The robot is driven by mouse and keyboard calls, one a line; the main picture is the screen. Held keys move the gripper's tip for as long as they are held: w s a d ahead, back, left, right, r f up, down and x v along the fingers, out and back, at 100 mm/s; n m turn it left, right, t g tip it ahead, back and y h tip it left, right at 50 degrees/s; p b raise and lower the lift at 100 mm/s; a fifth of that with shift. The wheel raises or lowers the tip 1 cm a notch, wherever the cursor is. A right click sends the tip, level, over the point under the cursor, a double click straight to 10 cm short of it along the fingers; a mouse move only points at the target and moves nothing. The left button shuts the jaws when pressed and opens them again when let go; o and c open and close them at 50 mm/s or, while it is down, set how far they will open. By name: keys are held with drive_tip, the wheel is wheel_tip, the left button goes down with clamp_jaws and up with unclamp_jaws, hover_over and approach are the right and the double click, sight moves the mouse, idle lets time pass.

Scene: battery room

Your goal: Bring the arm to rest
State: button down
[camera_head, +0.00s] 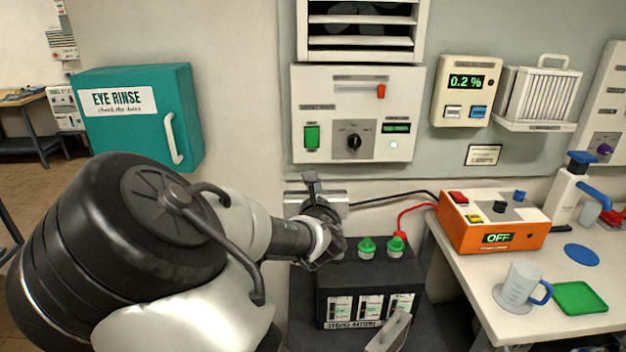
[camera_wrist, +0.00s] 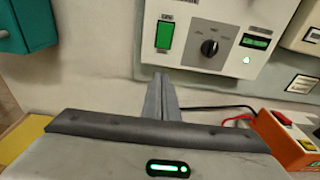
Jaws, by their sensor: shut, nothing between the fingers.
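My arm reaches in from the lower left in the head view, and my gripper (camera_head: 312,182) is in front of the wall, above the left part of the black battery (camera_head: 345,278). In the wrist view my gripper (camera_wrist: 161,82) has its two fingers together with nothing between them. The fingers point at the wall below the white control panel (camera_head: 315,80), which has a green switch, a black knob and a red lever. The panel also shows in the wrist view (camera_wrist: 185,65). My gripper appears apart from the panel. My arm hides part of the wall.
An orange box (camera_head: 520,235) reading OFF stands on the right-hand bench (camera_head: 500,318) beside a measuring cup (camera_head: 521,283) and a green tray (camera_head: 577,298). Red and black cables run near the battery. A teal eye rinse cabinet (camera_head: 140,140) hangs left. A 0.2 % meter (camera_head: 466,90) hangs right.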

drive_tip(key=s+d+f+m+g+p, duration=0.35)
drive_tip(key=s+d+m+g, duration=0.5)
drive_tip(key=m, duration=0.95)
drive_tip(key=s+d+r+m+p, duration=0.1)
drive_tip(key=s+r+m, duration=0.4)
drive_tip(key=s, duration=0.4)
drive_tip(key=s+r+m+g+p, duration=0.1)
drive_tip(key=s+r+m, duration=0.4)
drive_tip(key=s+m, duration=0.2)
drive_tip(key=s+d+r+m+g+p, duration=0.1)
drive_tip(key=s+r+m, duration=0.4)
drive_tip(key=s, duration=0.6)
drive_tip(key=shift+s+d+m+p, duration=0.35)
drive_tip(key=shift+m+p, duration=0.1)
drive_tip(key=shift+m, duration=0.05)
drive_tip(key=shift+r+g, duration=0.1)
drive_tip(key=shift+g, duration=0.15)
